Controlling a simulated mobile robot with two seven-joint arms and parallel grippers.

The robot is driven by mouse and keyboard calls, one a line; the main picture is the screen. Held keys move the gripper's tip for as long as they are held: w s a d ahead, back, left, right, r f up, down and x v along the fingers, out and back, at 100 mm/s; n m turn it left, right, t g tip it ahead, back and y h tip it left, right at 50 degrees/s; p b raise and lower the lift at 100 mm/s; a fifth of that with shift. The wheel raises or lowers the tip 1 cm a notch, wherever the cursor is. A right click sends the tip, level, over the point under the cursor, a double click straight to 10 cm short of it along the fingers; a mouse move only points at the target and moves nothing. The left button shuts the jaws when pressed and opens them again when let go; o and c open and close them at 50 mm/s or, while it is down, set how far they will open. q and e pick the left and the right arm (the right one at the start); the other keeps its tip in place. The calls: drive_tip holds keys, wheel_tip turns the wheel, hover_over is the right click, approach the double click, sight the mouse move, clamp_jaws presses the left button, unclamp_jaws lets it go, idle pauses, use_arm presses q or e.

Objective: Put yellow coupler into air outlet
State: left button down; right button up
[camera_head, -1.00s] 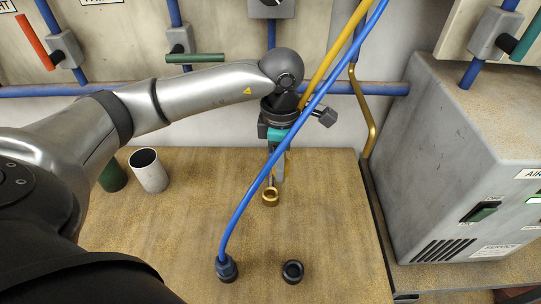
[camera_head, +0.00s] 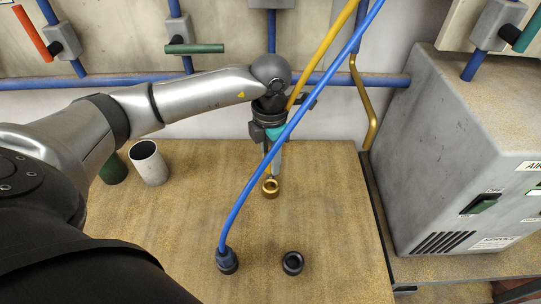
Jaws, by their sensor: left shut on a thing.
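My left gripper (camera_head: 271,170) points down over the table, just behind a brass ring-shaped fitting (camera_head: 271,188). It is shut at the lower end of the yellow hose (camera_head: 328,55), which runs down behind it. The yellow coupler at that end is mostly hidden by the fingers and the blue hose. The fingertips look very near the brass fitting, but I cannot tell whether they touch. A black open round socket (camera_head: 292,263) sits nearer on the table. Neither opening is labelled, so I cannot tell which is the air outlet. My right gripper is not in view.
The blue hose (camera_head: 262,165) crosses in front of my left gripper to a dark blue coupler (camera_head: 227,261) on the table. A grey cup (camera_head: 149,164) and a green cup (camera_head: 113,170) stand at left. A grey machine (camera_head: 455,150) bounds the right side.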

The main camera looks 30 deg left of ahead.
sight(271, 176)
use_arm(q)
drive_tip(key=shift+f+b, duration=2.5)
drive_tip(key=shift+f, duration=0.85)
unclamp_jaws()
drive_tip(key=shift+r, duration=0.1)
drive_tip(key=shift+r+p, duration=2.65)
drive_tip(key=shift+r, duration=0.8)
